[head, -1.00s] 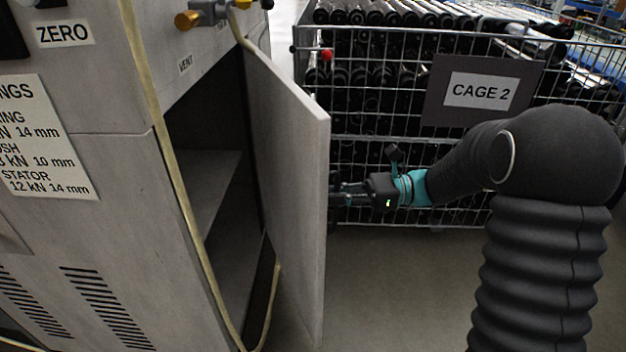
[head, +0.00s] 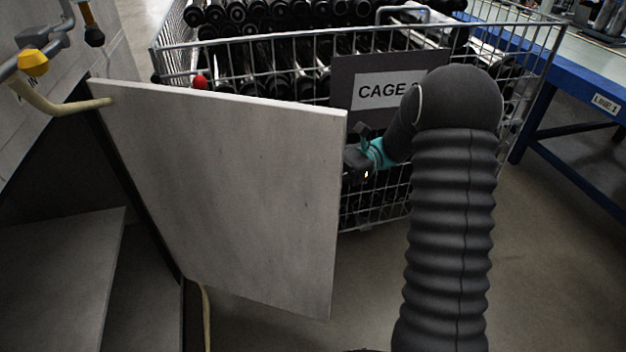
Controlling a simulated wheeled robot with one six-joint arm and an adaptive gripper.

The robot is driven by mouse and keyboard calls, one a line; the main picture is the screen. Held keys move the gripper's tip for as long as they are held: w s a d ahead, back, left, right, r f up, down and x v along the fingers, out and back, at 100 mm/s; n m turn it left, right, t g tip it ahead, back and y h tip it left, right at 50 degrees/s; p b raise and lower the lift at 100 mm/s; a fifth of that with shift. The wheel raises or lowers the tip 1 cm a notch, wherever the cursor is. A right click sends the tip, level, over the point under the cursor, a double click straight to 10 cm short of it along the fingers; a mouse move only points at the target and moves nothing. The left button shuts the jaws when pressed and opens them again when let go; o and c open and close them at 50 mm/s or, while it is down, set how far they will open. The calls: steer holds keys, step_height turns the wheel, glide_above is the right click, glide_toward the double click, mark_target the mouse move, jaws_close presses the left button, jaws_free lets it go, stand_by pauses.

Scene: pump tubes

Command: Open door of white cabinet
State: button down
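The white cabinet (head: 30,140) is at the left in the head view, cut off by the frame. Its pale door (head: 225,195) stands swung well open, showing its inner face, and the dark inside with a shelf (head: 60,265) lies exposed. My gripper (head: 354,162) is at the door's outer right edge, mostly behind the door. Its fingers are hidden by the panel, so whether they touch or grip it does not show.
A wire cage (head: 375,210) full of dark tubes, with a CAGE sign (head: 345,75), stands close behind the door and gripper. A blue table (head: 560,80) is at the right. A beige hose (head: 70,106) passes the door's top corner. Floor (head: 560,280) at the lower right is clear.

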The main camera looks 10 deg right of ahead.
steer(key=shift+w, duration=0.15)
steer(key=shift+d, duration=0.1)
steer(key=c, duration=1.2)
jaws_free()
